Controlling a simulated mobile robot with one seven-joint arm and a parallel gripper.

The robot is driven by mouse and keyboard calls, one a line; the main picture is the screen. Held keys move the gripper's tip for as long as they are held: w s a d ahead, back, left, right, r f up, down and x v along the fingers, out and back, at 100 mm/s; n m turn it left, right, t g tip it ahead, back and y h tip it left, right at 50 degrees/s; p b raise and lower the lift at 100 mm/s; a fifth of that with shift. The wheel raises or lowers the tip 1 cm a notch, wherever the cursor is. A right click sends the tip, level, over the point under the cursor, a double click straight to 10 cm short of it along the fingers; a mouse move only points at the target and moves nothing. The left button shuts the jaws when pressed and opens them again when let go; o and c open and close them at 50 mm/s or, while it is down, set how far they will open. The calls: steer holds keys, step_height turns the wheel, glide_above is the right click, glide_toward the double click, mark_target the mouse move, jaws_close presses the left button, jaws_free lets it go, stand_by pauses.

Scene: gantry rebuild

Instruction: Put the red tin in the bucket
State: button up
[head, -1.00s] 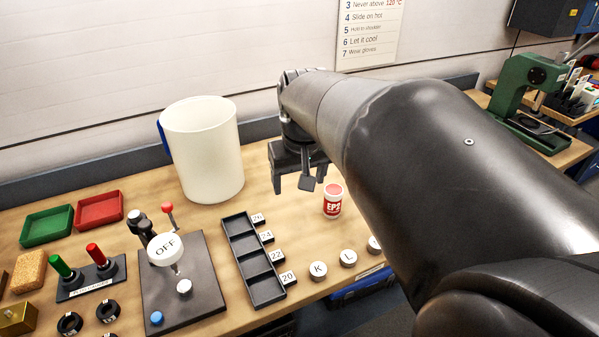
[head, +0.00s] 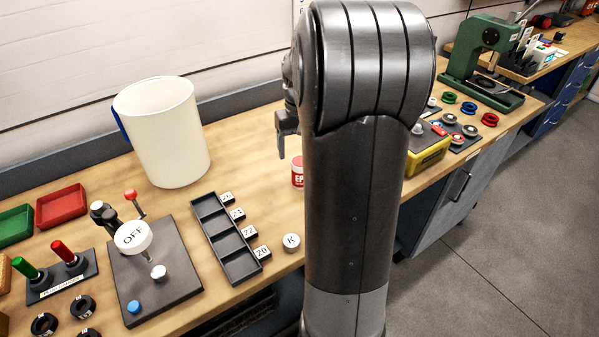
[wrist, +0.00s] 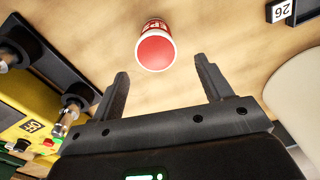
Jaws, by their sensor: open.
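The red tin (head: 297,172) is a small white and red can with a red lid. It stands on the wooden bench in the head view, partly hidden by my arm. In the wrist view the tin (wrist: 156,46) is upright, beyond the fingertips and roughly between their lines. My gripper (wrist: 161,80) is open and empty, apart from the tin. In the head view only part of my gripper (head: 285,135) shows left of my arm. The bucket (head: 165,135) is white and tall with a blue handle, standing at the back of the bench, left of my gripper.
A black tray with compartments (head: 224,240) and number tags lie in front of the bucket. A lever panel (head: 150,275) is at front left. A yellow box (head: 428,150) is right of my arm. Bare bench lies between bucket and tin.

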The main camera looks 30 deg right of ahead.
mark_target(296, 162)
steer(key=shift+s+a+f, duration=0.1)
steer(key=shift+s+f, duration=0.1)
steer(key=shift+f, duration=0.85)
steer(key=shift+s+d+f, duration=0.1)
steer(key=shift+s+f, duration=0.05)
steer(key=shift+f, duration=0.9)
steer(key=shift+s+a+f, duration=0.1)
steer(key=shift+s+f, duration=0.1)
steer(key=shift+f, duration=0.85)
steer(key=shift+c, duration=0.2)
steer(key=c, duration=1.2)
steer(key=shift+r, duration=0.2)
